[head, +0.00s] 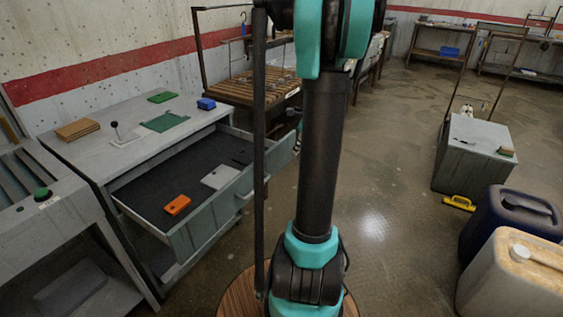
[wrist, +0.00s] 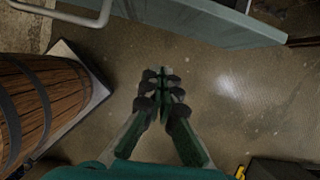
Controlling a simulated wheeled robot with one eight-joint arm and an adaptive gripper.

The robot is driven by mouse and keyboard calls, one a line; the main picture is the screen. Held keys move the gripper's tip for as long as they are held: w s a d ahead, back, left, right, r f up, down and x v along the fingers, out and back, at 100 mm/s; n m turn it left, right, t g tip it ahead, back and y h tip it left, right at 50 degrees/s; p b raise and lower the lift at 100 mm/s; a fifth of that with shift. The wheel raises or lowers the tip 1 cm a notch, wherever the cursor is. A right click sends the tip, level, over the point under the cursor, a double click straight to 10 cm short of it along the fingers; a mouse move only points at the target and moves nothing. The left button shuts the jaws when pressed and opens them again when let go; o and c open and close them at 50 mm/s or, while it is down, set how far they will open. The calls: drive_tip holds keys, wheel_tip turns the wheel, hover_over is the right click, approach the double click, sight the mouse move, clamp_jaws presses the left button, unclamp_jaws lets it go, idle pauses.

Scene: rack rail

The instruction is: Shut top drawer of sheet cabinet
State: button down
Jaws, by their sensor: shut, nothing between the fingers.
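The grey sheet cabinet (head: 112,140) stands at left in the head view. Its top drawer (head: 203,222) is pulled well out, with a bar handle (head: 245,196) on its front. An orange block (head: 177,204), a light grey plate (head: 220,176) and a dark piece (head: 243,157) lie inside. In the wrist view, the drawer front (wrist: 215,22) crosses the top, with its handle (wrist: 75,14) at upper left. My gripper (wrist: 162,72) is shut and empty, over the floor below the drawer front in the picture, apart from it. My gripper is not seen in the head view.
A bench with a green button (head: 42,193) stands left of the cabinet. A dark blue canister (head: 510,225), a beige canister (head: 515,280) and a grey box (head: 475,155) stand at right. The floor (head: 385,220) between is clear.

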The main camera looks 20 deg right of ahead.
drive_tip(key=shift+m, duration=0.4)
drive_tip(key=shift+w+a+f, duration=0.65)
drive_tip(key=shift+w+f, duration=0.45)
drive_tip(key=shift+f, duration=0.45)
drive_tip(key=shift+w+a+f, duration=0.65)
drive_tip(key=shift+w+f, duration=0.45)
drive_tip(key=shift+f, duration=0.45)
drive_tip(key=shift+w+a+f, duration=0.65)
drive_tip(key=shift+w+f, duration=0.45)
drive_tip(key=shift+f, duration=0.45)
hover_over(217, 148)
drive_tip(key=shift+s+d, duration=0.15)
drive_tip(key=shift+d, duration=0.15)
drive_tip(key=shift+w+a, duration=0.3)
drive_tip(key=shift+w, duration=0.1)
drive_tip(key=shift+r, duration=0.1)
